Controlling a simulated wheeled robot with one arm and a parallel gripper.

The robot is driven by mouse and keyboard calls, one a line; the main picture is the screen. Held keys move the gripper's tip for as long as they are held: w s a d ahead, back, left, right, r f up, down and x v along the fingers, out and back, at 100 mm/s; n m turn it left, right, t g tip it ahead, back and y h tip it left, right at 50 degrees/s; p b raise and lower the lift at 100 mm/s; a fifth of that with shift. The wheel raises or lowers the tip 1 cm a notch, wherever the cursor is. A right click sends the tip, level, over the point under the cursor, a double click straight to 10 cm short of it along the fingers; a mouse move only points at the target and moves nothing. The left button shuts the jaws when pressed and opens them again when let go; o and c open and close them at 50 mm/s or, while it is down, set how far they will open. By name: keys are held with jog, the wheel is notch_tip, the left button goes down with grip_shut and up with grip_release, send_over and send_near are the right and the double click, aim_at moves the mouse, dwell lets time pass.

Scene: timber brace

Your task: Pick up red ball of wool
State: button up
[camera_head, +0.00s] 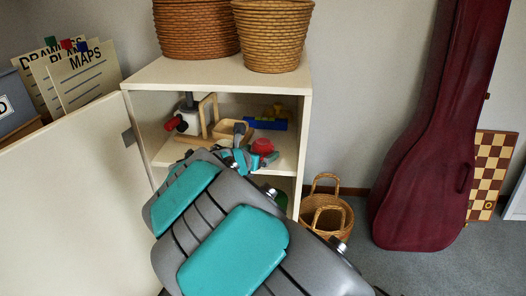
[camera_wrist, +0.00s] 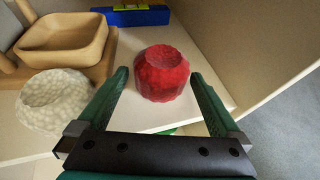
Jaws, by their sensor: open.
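The red ball of wool (camera_wrist: 162,75) sits on the white shelf (camera_wrist: 215,92) near its front edge. In the wrist view it lies between and just beyond the fingertips of my gripper (camera_wrist: 158,78), which is open and empty. In the head view the red ball (camera_head: 263,146) shows small on the upper shelf of the open cabinet, just beyond my gripper (camera_head: 248,160). My arm hides part of the shelf there.
A pale round ball (camera_wrist: 52,102) and a wooden bowl (camera_wrist: 66,40) lie left of the red ball. A blue level (camera_wrist: 130,16) lies behind it. The cabinet's side wall (camera_wrist: 265,45) stands to the right. Wicker baskets (camera_head: 273,38) stand on top.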

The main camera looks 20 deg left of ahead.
jog(key=shift+x, duration=1.15)
jog(key=c, duration=1.2)
jog(key=shift+r, duration=0.1)
jog(key=shift+c, duration=0.2)
